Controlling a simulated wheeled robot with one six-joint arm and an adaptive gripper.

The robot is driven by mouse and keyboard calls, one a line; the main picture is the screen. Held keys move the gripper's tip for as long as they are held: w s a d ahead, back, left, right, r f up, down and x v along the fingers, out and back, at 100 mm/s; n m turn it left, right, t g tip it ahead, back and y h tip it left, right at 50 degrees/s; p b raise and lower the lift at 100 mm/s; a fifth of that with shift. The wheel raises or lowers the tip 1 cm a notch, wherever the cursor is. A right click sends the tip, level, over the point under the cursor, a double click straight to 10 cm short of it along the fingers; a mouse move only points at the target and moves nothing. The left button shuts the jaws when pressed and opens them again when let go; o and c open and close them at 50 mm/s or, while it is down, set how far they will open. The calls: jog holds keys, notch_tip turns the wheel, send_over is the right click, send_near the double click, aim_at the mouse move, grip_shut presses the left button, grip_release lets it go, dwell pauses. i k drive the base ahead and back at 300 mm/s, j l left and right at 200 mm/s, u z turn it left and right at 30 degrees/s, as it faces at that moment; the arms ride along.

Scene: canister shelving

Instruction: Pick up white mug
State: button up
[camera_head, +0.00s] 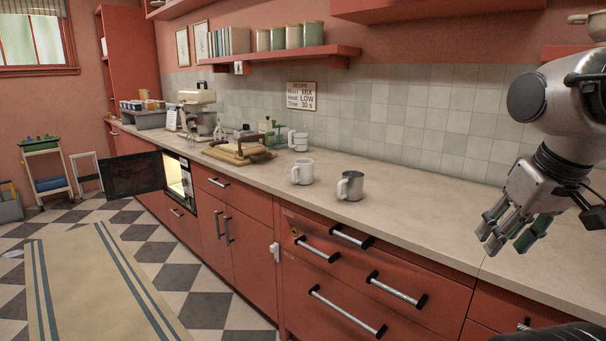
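A white mug (303,172) stands upright on the pale countertop, near its front edge in the middle of the camera_head view. Its handle points left. A metal mug or pitcher (350,186) stands just right of it, apart from it. My gripper (497,236) hangs at the right of the view, above the counter and well to the right of both mugs. Its fingers point down and left. Its fingers look spread apart, and nothing shows between them.
Another whitish cup (299,140) stands farther back by the tiled wall. A wooden board (238,153) with items lies left of the mugs. The counter (430,213) between the metal mug and my gripper is clear.

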aim_at(304, 168)
jog(key=i+j, duration=0.25)
jog(key=j, duration=0.2)
jog(key=i+j, duration=0.3)
jog(key=j, duration=0.2)
jog(key=i+j, duration=0.25)
jog(key=j, duration=0.2)
jog(key=i+j, duration=0.25)
jog(key=j, duration=0.2)
jog(key=i+j, duration=0.25)
jog(key=j, duration=0.25)
jog(key=i+j, duration=0.3)
jog(key=j, duration=0.15)
jog(key=u, duration=0.05)
